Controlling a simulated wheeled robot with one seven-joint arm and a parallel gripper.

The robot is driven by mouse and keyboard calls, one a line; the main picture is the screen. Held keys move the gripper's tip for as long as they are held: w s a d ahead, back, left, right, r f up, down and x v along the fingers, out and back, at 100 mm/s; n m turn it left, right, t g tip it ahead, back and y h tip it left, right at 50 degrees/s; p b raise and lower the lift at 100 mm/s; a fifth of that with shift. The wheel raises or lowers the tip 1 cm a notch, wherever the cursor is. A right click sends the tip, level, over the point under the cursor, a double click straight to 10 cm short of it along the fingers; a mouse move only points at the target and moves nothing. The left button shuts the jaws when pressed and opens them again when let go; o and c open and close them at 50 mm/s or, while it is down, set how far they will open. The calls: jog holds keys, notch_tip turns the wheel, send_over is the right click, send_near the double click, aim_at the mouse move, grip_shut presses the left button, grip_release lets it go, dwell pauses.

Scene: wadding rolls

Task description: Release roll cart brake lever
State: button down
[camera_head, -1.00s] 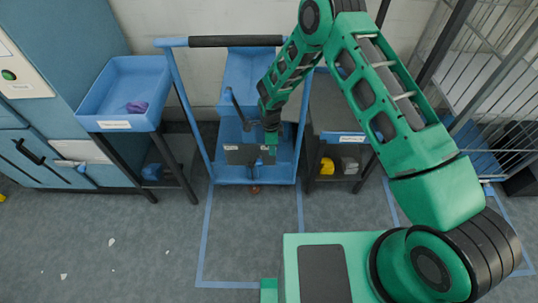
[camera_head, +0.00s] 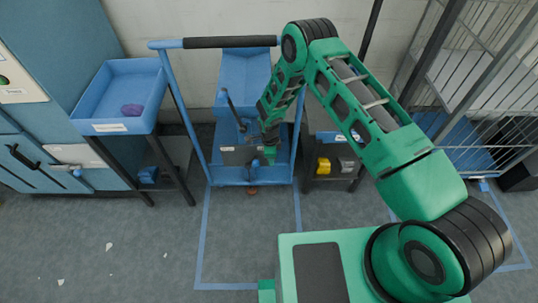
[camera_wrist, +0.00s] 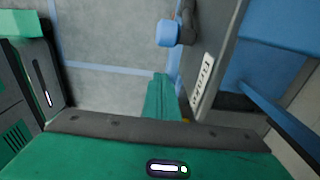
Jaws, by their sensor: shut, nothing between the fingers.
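The blue roll cart (camera_head: 178,110) stands against the wall, with a black-sleeved handle bar on top. A dark plate (camera_head: 238,156) is low on its near side; in the wrist view this plate (camera_wrist: 222,50) bears a white "Brake" label (camera_wrist: 203,82). A dark lever with a blue knob (camera_wrist: 168,33) projects beside the plate. My gripper (camera_head: 269,154) is low at the plate's right end. In the wrist view its green fingers (camera_wrist: 161,97) are together and empty, short of the knob and apart from it. Contact with the plate cannot be told.
A blue tray stand (camera_head: 120,95) with a purple item is left of the cart. A dark shelf (camera_head: 335,165) with yellow and grey items is close on the right, and a wire cage (camera_head: 490,100) is beyond it. The floor in front (camera_head: 245,235) is clear, marked with blue lines.

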aim_at(257, 161)
jog(key=a, duration=0.3)
jog(key=shift+a+f, duration=0.1)
jog(key=shift+a, duration=0.3)
jog(key=shift+w+a+r, duration=0.1)
jog(key=shift+a+r, duration=0.3)
jog(key=shift+a, duration=0.3)
jog(key=shift+w+a+r, duration=0.1)
jog(key=shift+a+r, duration=0.3)
jog(key=shift+a, duration=0.25)
jog(key=shift+s, duration=0.1)
